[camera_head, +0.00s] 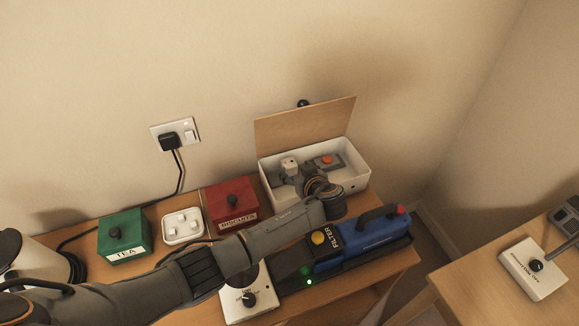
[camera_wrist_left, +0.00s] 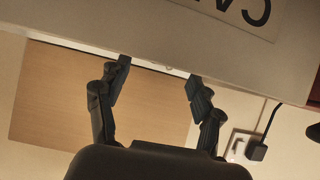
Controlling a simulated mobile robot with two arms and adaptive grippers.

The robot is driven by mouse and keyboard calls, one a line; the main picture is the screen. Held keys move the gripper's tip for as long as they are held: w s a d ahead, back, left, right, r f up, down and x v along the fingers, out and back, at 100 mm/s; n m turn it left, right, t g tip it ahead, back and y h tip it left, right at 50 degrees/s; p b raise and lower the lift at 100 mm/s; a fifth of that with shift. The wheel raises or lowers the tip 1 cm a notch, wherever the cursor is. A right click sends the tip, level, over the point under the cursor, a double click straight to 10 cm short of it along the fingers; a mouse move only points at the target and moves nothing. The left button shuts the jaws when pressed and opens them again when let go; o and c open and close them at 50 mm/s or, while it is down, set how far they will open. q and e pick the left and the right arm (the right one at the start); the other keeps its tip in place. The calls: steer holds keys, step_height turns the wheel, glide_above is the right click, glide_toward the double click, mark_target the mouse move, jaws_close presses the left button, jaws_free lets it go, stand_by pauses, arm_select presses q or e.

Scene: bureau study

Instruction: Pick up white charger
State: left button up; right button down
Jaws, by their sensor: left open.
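A small white block that looks like the white charger (camera_head: 289,162) stands in the left part of an open white box (camera_head: 350,185). My left gripper (camera_head: 288,176) reaches down into the box with its fingers close to the charger. In the left wrist view the gripper (camera_wrist_left: 158,72) has its two fingers apart, with nothing clearly held between them. I cannot tell whether a finger touches the charger. My right gripper is in neither view.
A grey-and-orange object (camera_head: 327,161) lies in the box, right of the charger. The wooden lid (camera_head: 305,128) stands open behind. A red biscuit box (camera_head: 232,205), white tray (camera_head: 183,226) and green tea box (camera_head: 125,234) are left. A blue device (camera_head: 362,239) is in front.

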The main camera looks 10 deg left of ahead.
mark_target(291, 165)
arm_select(q)
steer(key=x, duration=0.4)
steer(key=shift+w+a, duration=0.1)
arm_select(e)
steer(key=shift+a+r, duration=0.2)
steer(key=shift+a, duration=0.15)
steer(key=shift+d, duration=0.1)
arm_select(q)
steer(key=c, duration=1.3)
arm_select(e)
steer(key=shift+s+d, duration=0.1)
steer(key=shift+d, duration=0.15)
arm_select(q)
steer(key=shift+r, duration=0.1)
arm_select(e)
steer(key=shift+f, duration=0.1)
